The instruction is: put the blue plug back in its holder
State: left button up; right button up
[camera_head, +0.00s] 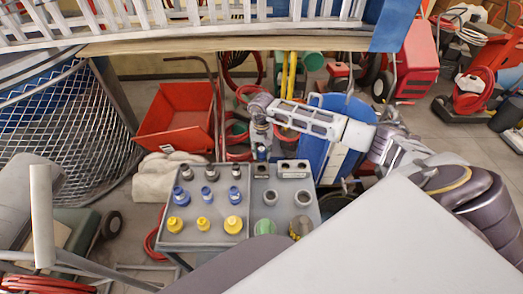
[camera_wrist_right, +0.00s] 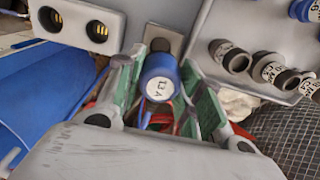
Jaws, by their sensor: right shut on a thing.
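My right gripper (camera_head: 262,140) reaches down over the back of the grey table. It is shut on a blue plug (camera_head: 262,153). In the right wrist view the blue plug (camera_wrist_right: 160,78) has a white label and sits between the green-padded fingers (camera_wrist_right: 160,100). A grey socket block (camera_head: 262,171) lies just below the plug in the head view. I cannot tell whether plug and block touch. A second grey block (camera_head: 293,169), with two holes, stands to its right; it also shows in the right wrist view (camera_wrist_right: 75,20). My left gripper is not in view.
A grey tray (camera_head: 211,235) left of the blocks holds several blue, yellow and dark-topped plugs. A red bin (camera_head: 178,117) and a wire mesh cage (camera_head: 60,120) are at the left.

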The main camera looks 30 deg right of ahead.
jog(key=shift+f+b, duration=0.9)
jog(key=shift+f, duration=1.3)
jog(key=shift+b, duration=0.55)
jog(key=shift+f+b, duration=2)
jog(key=shift+f, duration=0.2)
dwell(1.0)
jog(key=o, duration=1.1)
jog(key=shift+r, duration=0.1)
jog(key=shift+r, duration=5.9)
